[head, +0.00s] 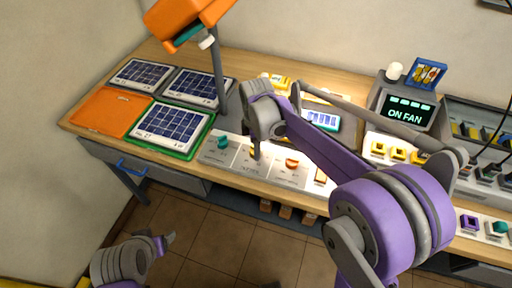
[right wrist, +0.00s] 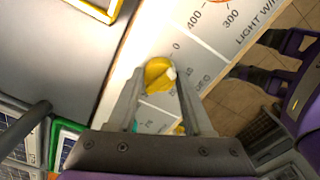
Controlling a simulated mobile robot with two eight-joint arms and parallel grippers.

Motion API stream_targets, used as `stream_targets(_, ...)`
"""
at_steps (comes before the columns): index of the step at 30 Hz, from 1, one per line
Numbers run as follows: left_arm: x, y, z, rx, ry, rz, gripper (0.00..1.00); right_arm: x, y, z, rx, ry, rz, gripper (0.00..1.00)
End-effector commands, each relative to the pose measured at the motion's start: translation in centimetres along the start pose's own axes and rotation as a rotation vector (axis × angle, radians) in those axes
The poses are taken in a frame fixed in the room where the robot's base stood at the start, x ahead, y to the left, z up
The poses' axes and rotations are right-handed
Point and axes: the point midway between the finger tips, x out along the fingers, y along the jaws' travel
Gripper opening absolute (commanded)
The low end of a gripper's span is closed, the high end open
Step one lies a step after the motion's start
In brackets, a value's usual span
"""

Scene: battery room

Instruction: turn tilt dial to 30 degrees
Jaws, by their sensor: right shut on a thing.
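The tilt dial is a yellow knob (right wrist: 158,76) with a white pointer mark, on a pale panel printed with 0 and DEG. The mark faces right in the right wrist view; its exact reading is too small to tell. My right gripper (right wrist: 156,88) is shut on the knob, one finger on each side. In the head view my right gripper (head: 257,152) reaches down to the panel between a teal knob and an orange-red knob, and hides the dial. My left gripper (head: 167,241) is low at the left, away from the bench; its jaw opening is unclear.
The teal knob (head: 222,143) and the orange-red knob (head: 291,163) flank the dial closely. Solar panels (head: 173,122) and an orange plate (head: 104,110) lie left on the bench. An orange lamp (head: 185,20) on a post stands behind. An ON FAN display (head: 405,112) stands right.

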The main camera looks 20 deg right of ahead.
Motion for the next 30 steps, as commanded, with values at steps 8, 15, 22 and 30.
stream_targets(8, 0.5, 0.0, 0.5, 0.0, -0.004, 0.0, 0.7, 0.0, 0.0, 0.0, 0.262, 0.0, 0.001, 0.0)
stream_targets(15, 0.8, 0.0, 0.7, 0.0, -0.006, 0.0, 0.7, 0.0, 0.0, 0.0, 0.489, 0.0, 0.001, 0.0)
stream_targets(22, 1.0, 0.0, 1.0, 0.0, -0.008, 0.0, 0.7, 0.0, 0.0, 0.0, 0.708, 0.0, 0.001, 0.0)
stream_targets(30, 1.2, 0.0, 1.2, 0.0, -0.009, 0.0, 0.7, 0.0, 0.1, 0.0, 0.964, 0.001, 0.001, 0.0)
